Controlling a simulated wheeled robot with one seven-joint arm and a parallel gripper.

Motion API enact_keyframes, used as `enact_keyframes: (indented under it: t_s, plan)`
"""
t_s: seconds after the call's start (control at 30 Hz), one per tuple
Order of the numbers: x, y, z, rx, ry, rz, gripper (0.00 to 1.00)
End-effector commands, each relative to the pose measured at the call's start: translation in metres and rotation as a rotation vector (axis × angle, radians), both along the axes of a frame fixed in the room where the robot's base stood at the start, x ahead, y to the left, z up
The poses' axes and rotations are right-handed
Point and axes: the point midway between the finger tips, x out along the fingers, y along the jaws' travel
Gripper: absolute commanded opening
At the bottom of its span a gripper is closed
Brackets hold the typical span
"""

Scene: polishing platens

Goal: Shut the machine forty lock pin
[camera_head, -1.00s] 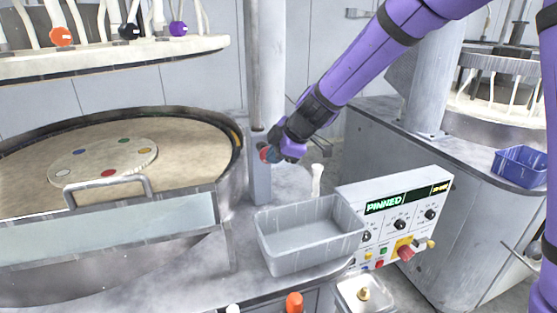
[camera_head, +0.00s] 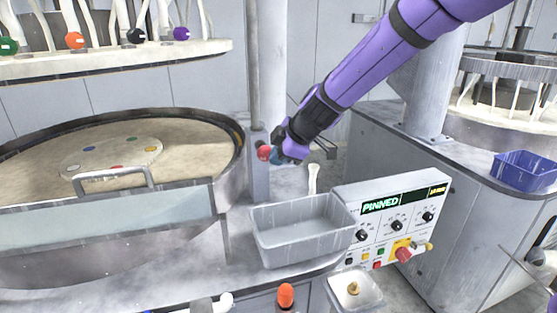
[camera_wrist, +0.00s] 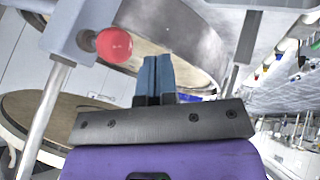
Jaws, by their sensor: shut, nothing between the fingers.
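The red ball knob of the lock pin (camera_head: 263,152) shows at the post beside the large round platen. In the wrist view the red knob (camera_wrist: 114,45) sits on a grey bracket, to the left of my fingers. My gripper (camera_head: 279,155) is just right of the knob in the head view. In the wrist view its blue fingers (camera_wrist: 157,62) are together, with nothing between them. They look apart from the knob. The green display (camera_head: 381,206) on the control panel reads "PINNED". The pin's shaft is hidden.
A grey bin (camera_head: 303,232) stands below my gripper, with a pale upright handle (camera_head: 313,179) behind it. The control panel (camera_head: 430,194) is to its right. The platen rim (camera_head: 232,183) and a tall column (camera_head: 268,65) are close to the arm. A blue bin (camera_head: 526,171) sits far right.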

Motion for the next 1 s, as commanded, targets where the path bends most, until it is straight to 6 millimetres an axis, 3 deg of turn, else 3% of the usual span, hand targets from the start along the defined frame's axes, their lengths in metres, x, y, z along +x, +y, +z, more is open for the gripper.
enact_keyframes:
  t_s: [0.5,0.77,0.87,1.0]
  plan:
    - [-0.026,-0.036,0.058,0.0,0.001,0.0,0.0]
    - [-0.036,-0.049,0.073,0.002,0.014,-0.025,0.0]
    - [-0.05,-0.066,0.084,0.011,0.045,-0.097,0.0]
    - [-0.082,-0.103,0.105,0.033,0.114,-0.267,0.0]
